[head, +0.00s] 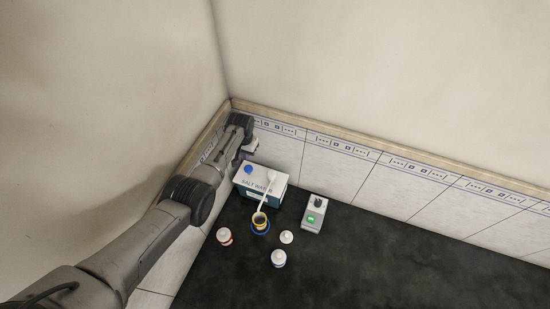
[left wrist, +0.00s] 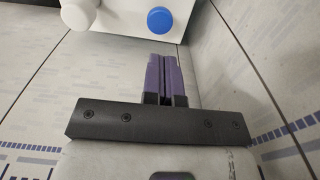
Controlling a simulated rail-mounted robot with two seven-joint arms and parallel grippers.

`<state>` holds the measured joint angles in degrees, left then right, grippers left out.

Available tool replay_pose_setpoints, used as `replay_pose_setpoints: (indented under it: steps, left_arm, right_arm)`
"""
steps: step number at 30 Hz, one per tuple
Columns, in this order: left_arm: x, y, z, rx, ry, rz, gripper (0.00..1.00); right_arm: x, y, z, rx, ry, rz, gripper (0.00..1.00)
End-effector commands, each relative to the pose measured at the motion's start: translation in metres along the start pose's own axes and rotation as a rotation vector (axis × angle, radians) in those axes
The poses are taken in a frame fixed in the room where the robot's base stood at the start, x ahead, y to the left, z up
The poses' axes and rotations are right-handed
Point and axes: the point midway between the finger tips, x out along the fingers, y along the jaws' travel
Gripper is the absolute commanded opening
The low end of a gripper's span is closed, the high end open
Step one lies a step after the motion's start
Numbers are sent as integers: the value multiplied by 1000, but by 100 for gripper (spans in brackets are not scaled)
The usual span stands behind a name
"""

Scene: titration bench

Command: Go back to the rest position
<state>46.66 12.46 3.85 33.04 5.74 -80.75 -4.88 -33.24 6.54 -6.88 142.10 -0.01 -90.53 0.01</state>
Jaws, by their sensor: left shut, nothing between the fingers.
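My left arm reaches in from the left edge in the head view. Its gripper (head: 250,148) is by the back left corner, just behind the white and teal salt water box (head: 258,187). In the left wrist view, the purple fingers (left wrist: 168,65) are together with nothing between them. The box's white top (left wrist: 115,18) shows beyond the fingertips, with a blue cap (left wrist: 159,20) and a white cap (left wrist: 78,14). My right gripper is not in view.
Tiled walls are close to the gripper; the dark bench (head: 400,270) is clear rightward.

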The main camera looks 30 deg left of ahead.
Motion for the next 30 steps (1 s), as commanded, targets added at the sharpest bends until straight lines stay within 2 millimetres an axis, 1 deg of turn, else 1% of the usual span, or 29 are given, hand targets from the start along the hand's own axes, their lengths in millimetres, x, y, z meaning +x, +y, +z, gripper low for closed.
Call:
replay_pose_setpoints:
  steps: [5, 8, 11, 14, 17, 18, 20, 22, 26, 27, 29, 30]
  left_arm:
    - [0, 0, 0, 0, 0, 0, 0]
    - [4, 0, 3, 5, 3, -6, 0]
    - [15, 2, 14, 19, 14, -24, 0]
    - [31, 6, 35, 48, 35, -53, 0]
    - [47, 14, 67, 85, 61, -82, 0]
    - [51, 18, 81, 101, 74, -91, 0]
    - [57, 25, 103, 125, 92, -103, 0]
    - [61, 34, 132, 153, 112, -110, 0]
    - [59, 54, 189, 204, 153, -110, 0]
    - [56, 60, 208, 219, 165, -108, 0]
    - [50, 69, 237, 239, 182, -102, 0]
    - [44, 75, 256, 251, 195, -95, 0]
  right_arm:
    - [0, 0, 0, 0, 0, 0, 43]
    - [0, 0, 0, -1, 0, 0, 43]
    - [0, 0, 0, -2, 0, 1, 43]
    - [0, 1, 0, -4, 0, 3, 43]
    - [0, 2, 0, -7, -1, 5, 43]
    - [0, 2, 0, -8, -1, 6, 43]
    - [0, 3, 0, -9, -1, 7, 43]
    - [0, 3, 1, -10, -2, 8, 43]
    - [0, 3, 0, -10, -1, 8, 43]
    - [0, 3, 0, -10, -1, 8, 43]
    - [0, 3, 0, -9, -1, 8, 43]
    - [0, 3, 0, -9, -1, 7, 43]
